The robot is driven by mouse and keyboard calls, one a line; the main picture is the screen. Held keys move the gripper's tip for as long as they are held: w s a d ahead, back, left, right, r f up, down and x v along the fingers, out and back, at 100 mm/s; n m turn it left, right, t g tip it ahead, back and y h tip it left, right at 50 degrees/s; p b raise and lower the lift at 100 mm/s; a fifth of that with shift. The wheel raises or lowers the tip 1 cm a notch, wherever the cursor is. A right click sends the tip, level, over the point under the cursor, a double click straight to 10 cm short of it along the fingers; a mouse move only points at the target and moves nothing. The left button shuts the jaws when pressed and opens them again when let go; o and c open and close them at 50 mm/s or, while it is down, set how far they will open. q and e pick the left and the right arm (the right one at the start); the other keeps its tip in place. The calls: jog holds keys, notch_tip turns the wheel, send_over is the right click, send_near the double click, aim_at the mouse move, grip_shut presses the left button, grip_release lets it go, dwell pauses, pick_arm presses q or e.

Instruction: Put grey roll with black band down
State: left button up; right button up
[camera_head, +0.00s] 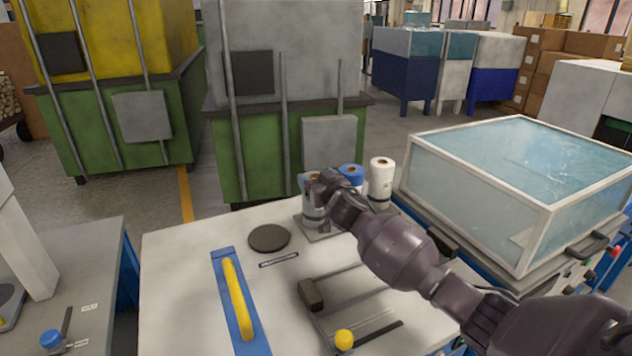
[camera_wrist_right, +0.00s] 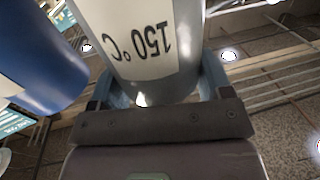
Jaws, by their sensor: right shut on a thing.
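The grey roll (camera_head: 312,216) stands upright at the back of the white table, at the left of a short row of rolls. In the right wrist view the grey roll (camera_wrist_right: 187,78) carries a pale label reading "150°C", upside down. My right gripper (camera_head: 322,190) is around its upper part. In the right wrist view my right gripper (camera_wrist_right: 160,92) has a finger on each side of the roll and is shut on it. The arm hides part of the roll, and I cannot tell whether its base touches the surface below. My left gripper is not in view.
A blue roll (camera_head: 351,175) and a white roll (camera_head: 381,180) stand close to the right. A glass-topped case (camera_head: 478,190) is beyond them. A dark disc (camera_head: 269,238), a yellow-handled blue tool (camera_head: 236,300) and a dark block (camera_head: 311,293) lie on the white table (camera_head: 180,270).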

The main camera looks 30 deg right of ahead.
jog(key=shift+f, duration=0.15)
jog(key=o, duration=1.3)
pick_arm(q)
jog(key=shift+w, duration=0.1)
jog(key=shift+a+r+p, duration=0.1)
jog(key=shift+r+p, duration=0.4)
jog(key=shift+p, duration=0.2)
pick_arm(e)
jog(key=s, duration=1.2)
jog(key=shift+a, duration=0.35)
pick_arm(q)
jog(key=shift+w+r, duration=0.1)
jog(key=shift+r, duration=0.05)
